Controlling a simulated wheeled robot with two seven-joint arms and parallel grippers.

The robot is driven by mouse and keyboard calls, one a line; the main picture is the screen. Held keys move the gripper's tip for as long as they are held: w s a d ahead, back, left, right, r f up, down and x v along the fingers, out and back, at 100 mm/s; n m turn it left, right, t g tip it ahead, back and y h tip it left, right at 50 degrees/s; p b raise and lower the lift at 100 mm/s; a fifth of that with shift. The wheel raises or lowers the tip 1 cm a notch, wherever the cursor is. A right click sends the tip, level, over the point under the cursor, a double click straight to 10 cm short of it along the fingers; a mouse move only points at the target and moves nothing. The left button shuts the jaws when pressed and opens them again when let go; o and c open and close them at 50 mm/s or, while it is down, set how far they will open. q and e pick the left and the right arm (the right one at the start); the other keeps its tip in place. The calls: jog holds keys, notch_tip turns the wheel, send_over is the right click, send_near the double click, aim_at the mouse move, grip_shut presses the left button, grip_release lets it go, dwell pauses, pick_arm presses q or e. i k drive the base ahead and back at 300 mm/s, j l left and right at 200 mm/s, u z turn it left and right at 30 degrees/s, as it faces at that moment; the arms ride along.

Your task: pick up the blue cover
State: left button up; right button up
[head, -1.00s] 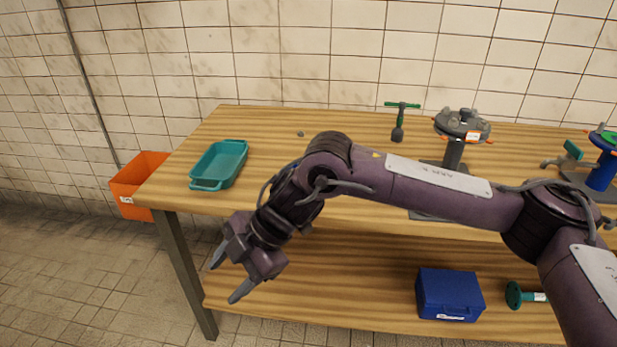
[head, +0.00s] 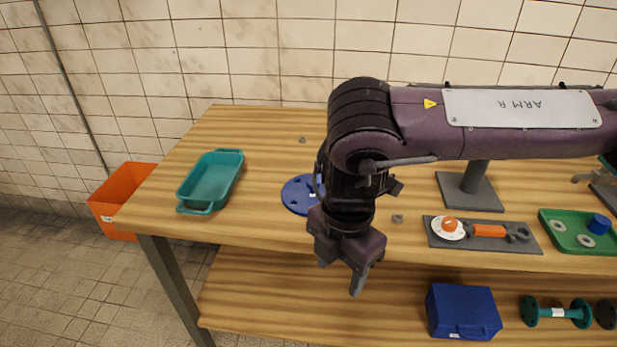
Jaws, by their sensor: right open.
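The blue cover (head: 297,196) is a flat round disc with holes, lying on the wooden tabletop left of my right arm. Its right part is hidden behind my arm. My right gripper (head: 339,278) points down, open and empty, in front of the table's front edge in the picture, below and to the right of the cover. It does not touch the cover. My left gripper is not in view.
A teal tray (head: 211,181) sits on the table's left end. A grey mat (head: 437,238) holds a wrench and a white disc; a green tray (head: 552,238) is further right. A blue box (head: 462,312) stands on the lower shelf. An orange bin (head: 125,190) is on the floor.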

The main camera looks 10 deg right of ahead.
aim_at(302, 194)
jog(key=i, duration=1.05)
